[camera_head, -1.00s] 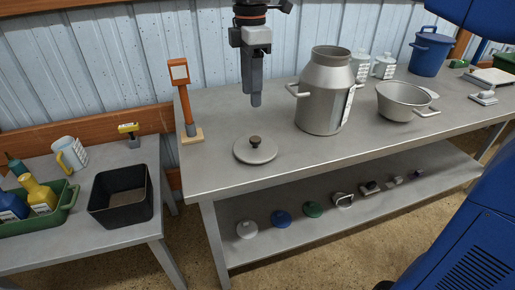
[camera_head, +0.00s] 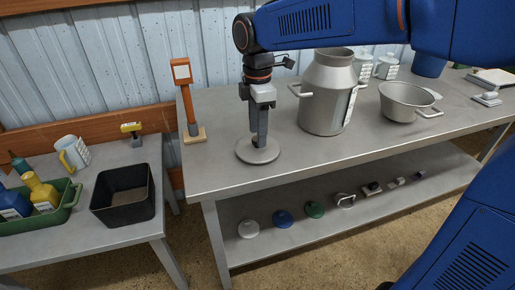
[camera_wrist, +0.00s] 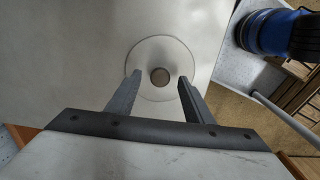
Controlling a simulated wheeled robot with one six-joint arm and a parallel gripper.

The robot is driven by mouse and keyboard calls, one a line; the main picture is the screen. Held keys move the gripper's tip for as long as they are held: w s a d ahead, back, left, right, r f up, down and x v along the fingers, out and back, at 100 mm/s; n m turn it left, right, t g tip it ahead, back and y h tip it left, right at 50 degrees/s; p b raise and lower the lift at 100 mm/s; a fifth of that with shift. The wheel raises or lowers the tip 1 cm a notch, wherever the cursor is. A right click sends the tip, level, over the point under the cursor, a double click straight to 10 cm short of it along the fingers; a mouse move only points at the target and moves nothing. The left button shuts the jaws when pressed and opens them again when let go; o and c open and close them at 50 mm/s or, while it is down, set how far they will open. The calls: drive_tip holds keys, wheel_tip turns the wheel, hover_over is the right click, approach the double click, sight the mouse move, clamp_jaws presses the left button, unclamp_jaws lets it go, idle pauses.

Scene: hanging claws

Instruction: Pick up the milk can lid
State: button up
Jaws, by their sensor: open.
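The milk can lid (camera_head: 258,156) is a flat grey metal disc lying on the steel table, left of the milk can (camera_head: 327,92). In the wrist view the lid (camera_wrist: 160,48) shows its round brown knob (camera_wrist: 160,77) at the centre. My gripper (camera_head: 259,144) points straight down over the lid and hides most of the knob in the head view. In the wrist view my open gripper (camera_wrist: 159,80) has one finger on each side of the knob, with gaps between the fingers and the knob.
A metal strainer bowl (camera_head: 405,101) stands right of the can. An orange post on a wooden base (camera_head: 193,135) stands to the left. Several small items, including a blue disc (camera_head: 283,219), lie on the lower shelf. A side table holds a black bin (camera_head: 123,194).

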drive_tip(key=shift+f, duration=0.75)
drive_tip(key=shift+c, duration=0.2)
drive_tip(key=c, duration=1.1)
drive_tip(key=shift+r, duration=0.15)
wheel_tip(320, 180, up, 10)
drive_tip(key=shift+f, duration=0.1)
